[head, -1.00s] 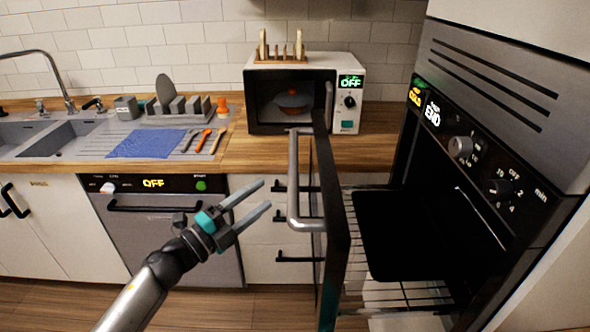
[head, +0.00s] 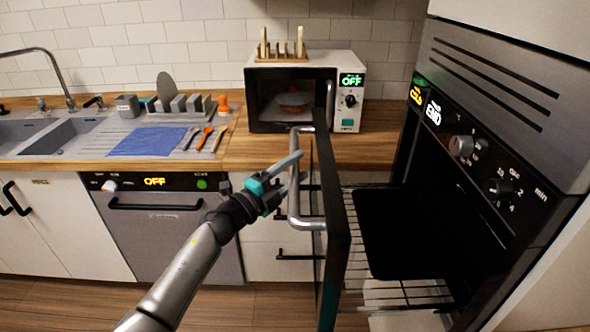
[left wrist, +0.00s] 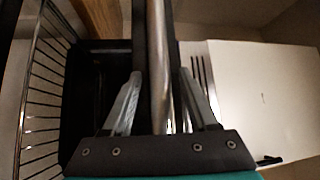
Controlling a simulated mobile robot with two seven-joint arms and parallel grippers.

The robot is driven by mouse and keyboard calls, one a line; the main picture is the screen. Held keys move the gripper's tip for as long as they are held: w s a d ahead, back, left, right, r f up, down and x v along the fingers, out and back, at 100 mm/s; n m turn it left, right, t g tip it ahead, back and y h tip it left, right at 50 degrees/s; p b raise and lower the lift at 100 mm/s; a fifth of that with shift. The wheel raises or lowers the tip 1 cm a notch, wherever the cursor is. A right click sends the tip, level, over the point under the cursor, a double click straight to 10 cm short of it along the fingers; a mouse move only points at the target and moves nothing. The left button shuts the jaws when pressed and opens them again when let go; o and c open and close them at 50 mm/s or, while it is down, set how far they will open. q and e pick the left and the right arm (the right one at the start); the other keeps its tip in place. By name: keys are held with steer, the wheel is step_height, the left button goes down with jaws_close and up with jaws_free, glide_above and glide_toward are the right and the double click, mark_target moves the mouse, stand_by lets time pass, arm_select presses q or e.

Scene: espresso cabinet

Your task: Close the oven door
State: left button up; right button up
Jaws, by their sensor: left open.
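The oven door (head: 332,235) stands wide open, seen nearly edge-on in the head view, swung out to the left of the oven (head: 480,150). Its long metal handle (head: 294,185) is on the left face of the door. My left gripper (head: 297,168) is open at the handle. In the left wrist view the handle (left wrist: 160,75) runs between the two spread fingers of the left gripper (left wrist: 158,100), with a gap on either side. Whether a finger touches it I cannot tell. My right gripper is not in view.
Inside the oven are a black tray (head: 395,235) and a wire rack (head: 400,290). A microwave (head: 345,70) stands on the wooden counter (head: 250,155) behind the door. A dishwasher (head: 165,225) and drawers are below. Floor at the lower left is clear.

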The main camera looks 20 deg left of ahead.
arm_select(q)
steer(key=shift+c, duration=0.2)
jaws_close()
stand_by(1.1)
